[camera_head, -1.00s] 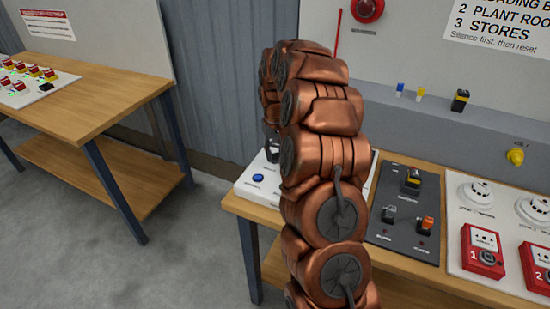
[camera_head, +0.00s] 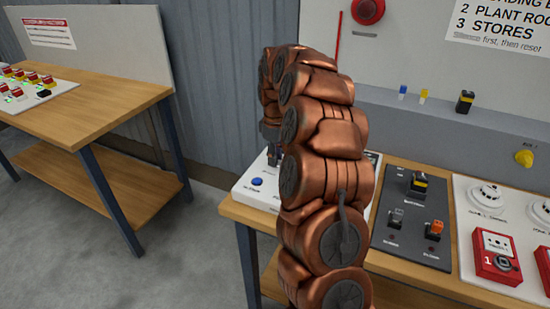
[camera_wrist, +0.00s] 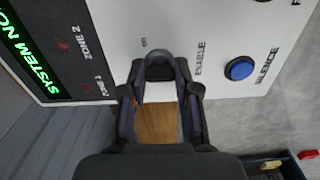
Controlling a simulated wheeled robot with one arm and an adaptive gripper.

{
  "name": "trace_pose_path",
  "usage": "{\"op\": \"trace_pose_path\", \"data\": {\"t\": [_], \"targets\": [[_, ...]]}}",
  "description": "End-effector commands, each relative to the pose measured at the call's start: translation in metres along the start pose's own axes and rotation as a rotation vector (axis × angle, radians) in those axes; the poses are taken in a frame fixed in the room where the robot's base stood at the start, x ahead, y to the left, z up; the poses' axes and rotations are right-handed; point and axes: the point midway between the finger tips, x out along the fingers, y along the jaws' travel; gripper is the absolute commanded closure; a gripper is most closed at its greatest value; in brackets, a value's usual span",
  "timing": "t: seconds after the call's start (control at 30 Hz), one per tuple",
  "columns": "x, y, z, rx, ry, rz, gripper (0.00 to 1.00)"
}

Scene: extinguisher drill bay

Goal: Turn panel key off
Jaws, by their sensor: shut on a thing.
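The white alarm panel (camera_wrist: 115,25) fills the upper part of the wrist view, and part of it shows behind my arm in the head view (camera_head: 240,196). It has a green-lit display (camera_wrist: 28,55), zone lamps, and a blue silence button (camera_wrist: 239,69). In the head view my gripper is mostly hidden behind my arm.
Right of my arm, a dark switch board (camera_head: 405,250) and a white board with detectors and a red call point (camera_head: 497,255) lie on the bench. A second wooden table (camera_head: 115,103) stands at left, with open grey floor between.

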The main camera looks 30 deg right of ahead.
Motion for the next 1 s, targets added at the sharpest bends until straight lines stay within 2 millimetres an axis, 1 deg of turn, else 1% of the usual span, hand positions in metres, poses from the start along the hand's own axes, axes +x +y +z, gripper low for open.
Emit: {"op": "trace_pose_path", "data": {"t": [0.23, 0.63, 0.67, 0.87, 0.9, 1.0], "targets": [[0.0007, -0.0004, 0.0002, -0.044, -0.001, -0.002, 1.00], [0.0005, -0.0004, 0.0002, -0.049, -0.001, -0.002, 1.00], [0.0005, -0.0004, 0.0002, -0.049, -0.001, -0.002, 0.66], [0.0002, -0.0002, 0.0000, -0.048, 0.000, -0.001, 0.45], [0.0002, -0.0002, 0.0001, -0.048, 0.000, -0.001, 0.44], [0.0002, -0.0001, 0.0001, -0.048, 0.000, -0.001, 0.44]]}}
